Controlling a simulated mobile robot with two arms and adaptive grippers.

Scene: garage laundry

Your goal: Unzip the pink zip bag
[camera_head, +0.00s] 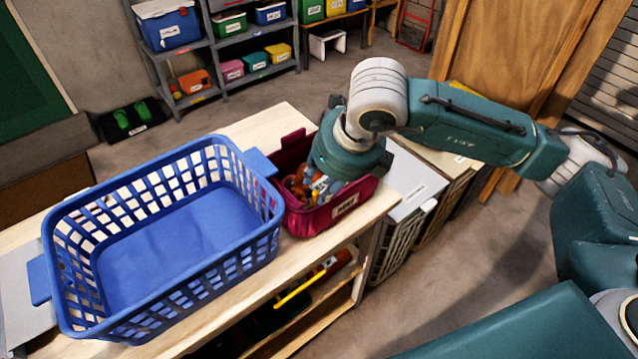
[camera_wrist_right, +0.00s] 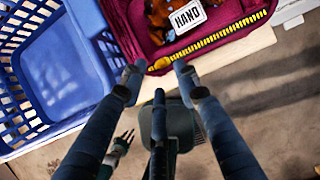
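The pink zip bag (camera_head: 309,222), deep magenta, stands on the wooden table right of the blue basket; its top shows orange and blue contents. In the right wrist view the bag (camera_wrist_right: 122,22) has a yellow zipper (camera_wrist_right: 215,38) along its edge, below a white label reading HAND. The yellow zipper pull (camera_wrist_right: 161,63) is at the zipper's left end. My right gripper (camera_wrist_right: 157,74) has its two fingers apart, one on each side of the pull, with a gap visible. In the head view my right wrist covers part of the bag and hides the fingertips.
The blue laundry basket (camera_head: 262,241) is close to the bag's left side. A wooden table (camera_head: 280,122) holds both. Hampers (camera_head: 402,240) stand just right of the table. Shelves with labelled bins (camera_head: 228,45) are at the back; the floor between is open.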

